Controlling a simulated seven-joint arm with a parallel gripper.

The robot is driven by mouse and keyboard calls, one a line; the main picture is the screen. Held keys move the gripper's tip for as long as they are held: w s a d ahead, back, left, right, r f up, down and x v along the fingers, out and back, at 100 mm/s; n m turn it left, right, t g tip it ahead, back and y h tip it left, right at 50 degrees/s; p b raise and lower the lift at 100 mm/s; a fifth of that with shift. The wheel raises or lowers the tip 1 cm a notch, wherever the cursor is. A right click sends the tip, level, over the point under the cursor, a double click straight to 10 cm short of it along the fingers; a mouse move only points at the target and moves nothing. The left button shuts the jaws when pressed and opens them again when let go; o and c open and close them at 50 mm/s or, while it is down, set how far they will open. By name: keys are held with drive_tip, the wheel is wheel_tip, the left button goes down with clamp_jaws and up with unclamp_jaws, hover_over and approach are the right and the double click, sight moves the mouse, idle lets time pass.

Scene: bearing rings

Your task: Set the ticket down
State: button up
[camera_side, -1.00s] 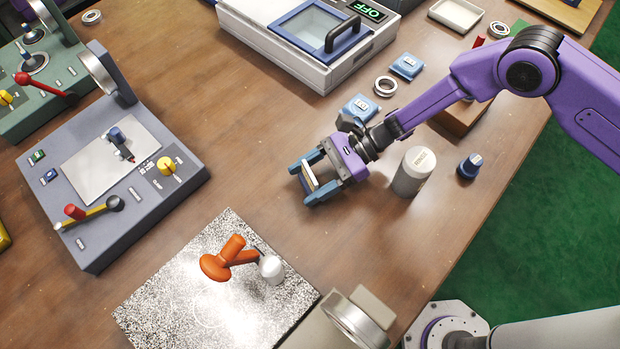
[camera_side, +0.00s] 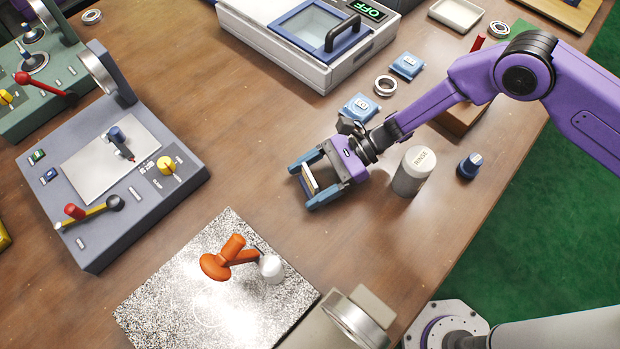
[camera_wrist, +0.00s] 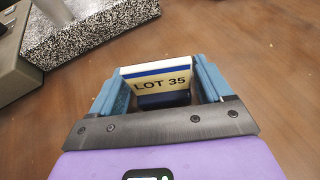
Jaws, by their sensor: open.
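The ticket (camera_wrist: 160,82) is a cream card with a dark blue band, reading "LOT 35", in the wrist view. It stands upright between the two blue fingers of my gripper (camera_wrist: 157,88), with a dark blue part under its lower edge. In the side view the ticket (camera_side: 310,180) shows as a thin pale edge between the fingers of my gripper (camera_side: 311,181), low over the wooden table. The fingers are open, with a narrow gap showing beside the ticket. I cannot tell whether its base touches the table.
A grey cylinder (camera_side: 413,172) and a dark blue knob-shaped piece (camera_side: 470,166) stand right of my gripper. Blue blocks (camera_side: 360,108) and a ring (camera_side: 385,85) lie behind. A speckled plate (camera_side: 180,300) with an orange-handled tool (camera_side: 222,262) lies in front.

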drive_tip(key=v, duration=0.5)
drive_tip(key=shift+a, duration=0.1)
wheel_tip(320, 180, up, 7)
drive_tip(key=s+d+r+n+g+h, duration=0.1)
drive_tip(key=s+d+r+n+h, duration=0.3)
drive_tip(key=s+d+r+n, duration=0.4)
drive_tip(key=s+d+r+n+g+h, duration=0.1)
drive_tip(key=s+d+r+n+h, duration=0.3)
drive_tip(key=d, duration=0.5)
drive_tip(key=s+d+r+n+t+h, duration=0.1)
drive_tip(key=s+d+n+t+h, duration=0.1)
drive_tip(key=d+n, duration=0.5)
drive_tip(key=s+d+r+n+t+h, duration=0.2)
drive_tip(key=s+d+n+t, duration=0.3)
drive_tip(key=d, duration=1.4)
drive_tip(key=shift+n+t, duration=0.3)
drive_tip(key=shift+n, duration=0.7)
